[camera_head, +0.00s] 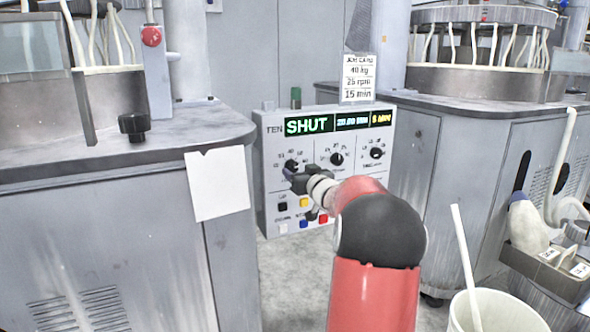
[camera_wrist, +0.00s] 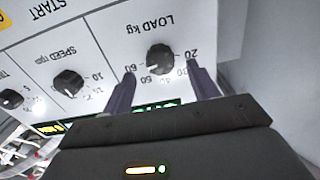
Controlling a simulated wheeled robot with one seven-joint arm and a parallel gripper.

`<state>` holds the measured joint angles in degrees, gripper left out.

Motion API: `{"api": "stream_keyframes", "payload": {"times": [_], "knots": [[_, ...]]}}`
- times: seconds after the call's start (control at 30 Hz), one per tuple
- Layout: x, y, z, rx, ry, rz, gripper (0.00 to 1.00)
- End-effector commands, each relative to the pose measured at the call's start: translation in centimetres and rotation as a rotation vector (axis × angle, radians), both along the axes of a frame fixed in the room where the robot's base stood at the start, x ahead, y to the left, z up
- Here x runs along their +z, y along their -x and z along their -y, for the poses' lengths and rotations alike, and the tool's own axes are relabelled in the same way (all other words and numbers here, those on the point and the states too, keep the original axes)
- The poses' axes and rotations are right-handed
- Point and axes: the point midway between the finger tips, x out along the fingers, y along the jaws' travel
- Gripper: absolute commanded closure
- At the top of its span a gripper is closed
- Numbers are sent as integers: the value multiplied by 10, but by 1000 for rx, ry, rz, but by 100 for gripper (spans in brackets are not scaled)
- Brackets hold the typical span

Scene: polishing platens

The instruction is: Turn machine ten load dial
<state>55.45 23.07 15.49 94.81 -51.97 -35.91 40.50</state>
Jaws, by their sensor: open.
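The machine ten control box (camera_head: 325,165) stands between two machines, with TEN beside a lit display reading SHUT. Its load dial (camera_head: 291,165) is the leftmost black knob on its face. In the wrist view, upside down, the load dial (camera_wrist: 160,58) sits under the label LOAD kg, ringed by numbers such as 20, 50 and 60. My gripper (camera_wrist: 161,72) is open, with one purple finger on each side of the dial and gaps visible. I cannot tell how deep the fingertips reach. In the head view my gripper (camera_head: 297,178) is at the dial's lower edge.
The speed dial (camera_wrist: 68,83) and a third dial (camera_wrist: 11,99) lie beside the load dial. Colored buttons (camera_head: 304,202) are below, near my wrist. A job card (camera_head: 358,78) atop the box reads 40 kg, 25 rpm, 15 min. Grey cabinets (camera_head: 110,240) flank the box closely.

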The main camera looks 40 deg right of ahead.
Motion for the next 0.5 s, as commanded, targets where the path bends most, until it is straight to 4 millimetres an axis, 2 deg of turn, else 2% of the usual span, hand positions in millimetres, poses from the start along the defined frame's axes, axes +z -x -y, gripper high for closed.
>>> {"api": "stream_keyframes", "payload": {"times": [0.03,0.2,0.5], "knots": [[0,-9,1,2,-2,1,41],[0,-24,5,0,-1,-1,41],[0,-28,6,-1,0,-1,41]]}}
